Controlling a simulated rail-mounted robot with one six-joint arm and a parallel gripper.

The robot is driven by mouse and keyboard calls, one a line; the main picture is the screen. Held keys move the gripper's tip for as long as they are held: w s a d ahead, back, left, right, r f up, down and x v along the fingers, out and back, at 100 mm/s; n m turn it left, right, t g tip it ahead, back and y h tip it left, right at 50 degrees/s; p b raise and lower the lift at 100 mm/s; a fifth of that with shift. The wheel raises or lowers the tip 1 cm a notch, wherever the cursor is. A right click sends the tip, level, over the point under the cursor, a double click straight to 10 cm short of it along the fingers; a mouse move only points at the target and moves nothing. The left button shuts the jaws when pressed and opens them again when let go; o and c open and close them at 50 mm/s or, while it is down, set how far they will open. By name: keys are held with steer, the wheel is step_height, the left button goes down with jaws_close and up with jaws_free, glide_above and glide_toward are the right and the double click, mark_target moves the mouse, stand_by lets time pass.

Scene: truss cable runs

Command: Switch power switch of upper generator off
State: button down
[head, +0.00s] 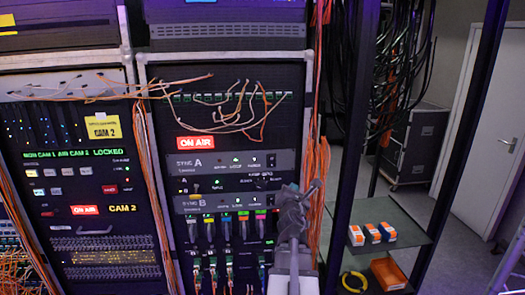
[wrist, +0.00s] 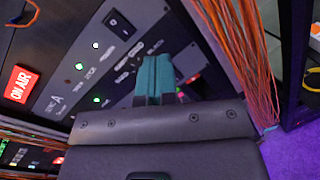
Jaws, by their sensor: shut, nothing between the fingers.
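The upper generator is the grey SYNC A panel (head: 240,161) in the right-hand rack, just under the red ON AIR sign. It also shows tilted in the wrist view (wrist: 68,82), with lit green lamps. A black rocker, apparently its power switch (wrist: 119,24), sits near the panel's far end in the wrist view. I cannot tell its position, and it is too small to make out in the head view. My gripper (head: 312,187) is at the rack's right side, near SYNC B height. In the wrist view its teal fingers (wrist: 153,80) are shut and empty, apart from the rocker in the picture.
The SYNC B panel (head: 228,203) lies lower, with several coloured cable plugs below it. Orange cables (head: 318,150) hang along the rack's right edge. Loose patch cables (head: 235,110) droop above. A shelf (head: 408,220) with orange-white boxes stands right.

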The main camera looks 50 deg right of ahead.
mark_target(273, 159)
steer(key=w+n+t, duration=0.1)
steer(key=n, duration=0.1)
steer(key=w+a+r+n+t+y, duration=0.1)
steer(key=n, duration=0.2)
steer(key=w+a+n+t, duration=0.1)
steer(key=n+t, duration=0.1)
steer(key=n, duration=0.1)
steer(key=shift+a+r+y, duration=0.25)
steer(key=shift+r+y, duration=0.05)
steer(key=shift+r, duration=0.05)
steer(key=p+x, duration=0.1)
steer(key=x, duration=1.3)
steer(key=shift+r+p, duration=0.15)
steer(key=shift+p, duration=0.2)
